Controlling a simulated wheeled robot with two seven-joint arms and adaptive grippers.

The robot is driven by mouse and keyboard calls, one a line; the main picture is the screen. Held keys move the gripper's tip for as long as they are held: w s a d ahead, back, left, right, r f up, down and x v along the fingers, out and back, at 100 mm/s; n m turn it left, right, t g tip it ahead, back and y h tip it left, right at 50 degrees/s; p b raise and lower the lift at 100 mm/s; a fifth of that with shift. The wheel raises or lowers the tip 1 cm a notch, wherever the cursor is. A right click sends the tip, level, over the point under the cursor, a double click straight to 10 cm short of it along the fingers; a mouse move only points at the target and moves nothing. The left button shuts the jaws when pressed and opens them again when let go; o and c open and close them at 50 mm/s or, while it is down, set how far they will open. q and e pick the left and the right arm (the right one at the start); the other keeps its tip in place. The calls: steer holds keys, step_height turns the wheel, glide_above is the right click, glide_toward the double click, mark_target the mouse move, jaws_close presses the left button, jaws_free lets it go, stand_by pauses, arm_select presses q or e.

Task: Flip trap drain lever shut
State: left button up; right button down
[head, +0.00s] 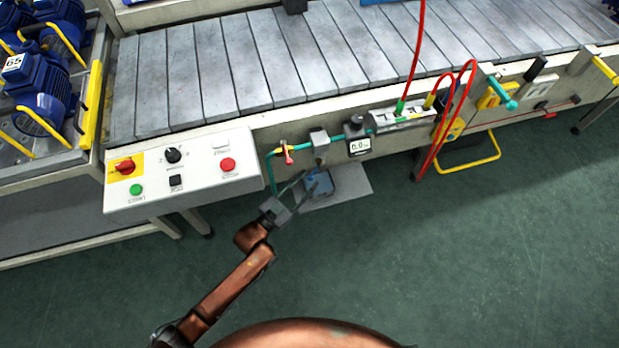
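The drain lever cannot be made out clearly; my gripper is close by. My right gripper is out of view.
A red-handled valve (287,154) sits on the pipe left of the trap, a gauge with display (359,146) right of it. A control box (184,172) stands left of my gripper. The green floor right is clear.

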arm_select(q)
steer(key=v, duration=0.9)
steer(key=shift+s+a, duration=0.15)
steer(key=shift+s, duration=0.1)
